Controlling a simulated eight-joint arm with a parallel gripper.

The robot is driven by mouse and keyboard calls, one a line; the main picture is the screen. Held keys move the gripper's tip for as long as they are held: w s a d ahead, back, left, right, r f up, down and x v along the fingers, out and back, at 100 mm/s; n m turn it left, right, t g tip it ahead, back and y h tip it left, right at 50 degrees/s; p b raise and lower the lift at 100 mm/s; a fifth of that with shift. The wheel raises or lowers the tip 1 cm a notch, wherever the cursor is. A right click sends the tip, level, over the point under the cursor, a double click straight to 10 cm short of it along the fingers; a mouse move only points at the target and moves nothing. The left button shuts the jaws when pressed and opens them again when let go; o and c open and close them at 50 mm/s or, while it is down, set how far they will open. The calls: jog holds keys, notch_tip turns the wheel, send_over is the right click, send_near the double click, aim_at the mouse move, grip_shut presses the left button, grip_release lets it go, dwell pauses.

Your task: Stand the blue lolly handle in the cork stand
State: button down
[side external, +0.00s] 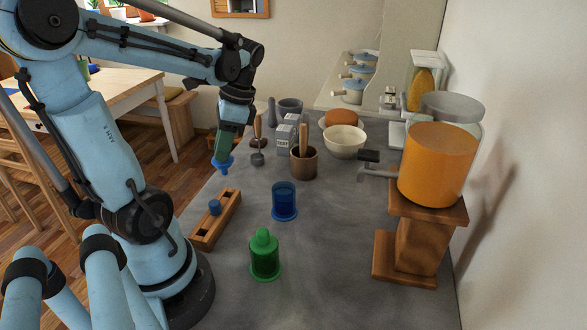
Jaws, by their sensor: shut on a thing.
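My gripper (223,154) hangs over the left part of the counter, pointing down. It is shut on the blue lolly handle (222,166), which has a wide flange and a short part below it. The brown block that looks like the cork stand (229,214) lies on the counter below and nearer the camera. The handle is in the air, clear of the block. A small blue cylindrical piece (214,207) stands at the block's middle. The jaws are small here, and their exact grip on the handle is hard to see.
A blue mould (284,200) and a green mould (264,257) stand right of the block. A brown pot (304,163), a grey box (285,139) and a cream bowl (344,142) are behind. An orange-filled dispenser (437,165) stands on a wooden base at right.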

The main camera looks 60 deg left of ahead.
aim_at(227, 173)
jog(key=shift+f, duration=2.4)
jog(key=shift+f, duration=1.65)
jog(key=c, duration=0.9)
grip_release()
jog(key=shift+r, duration=0.1)
jog(key=v, duration=1.2)
jog(key=w+d+f+n+t, duration=0.1)
jog(key=w+d+t, duration=0.1)
jog(key=d, duration=0.3)
jog(key=w+d+f+n+t, duration=0.1)
jog(key=w+d+t, duration=0.1)
jog(key=d+t, duration=0.3)
jog(key=w+d+f+n+t+h, duration=0.1)
jog(key=w+d+t, duration=0.1)
jog(key=d+t, duration=0.2)
jog(key=shift+w+d, duration=0.2)
jog(key=shift+d, duration=0.5)
jog(key=shift+w+d, duration=0.2)
jog(key=shift+d, duration=0.5)
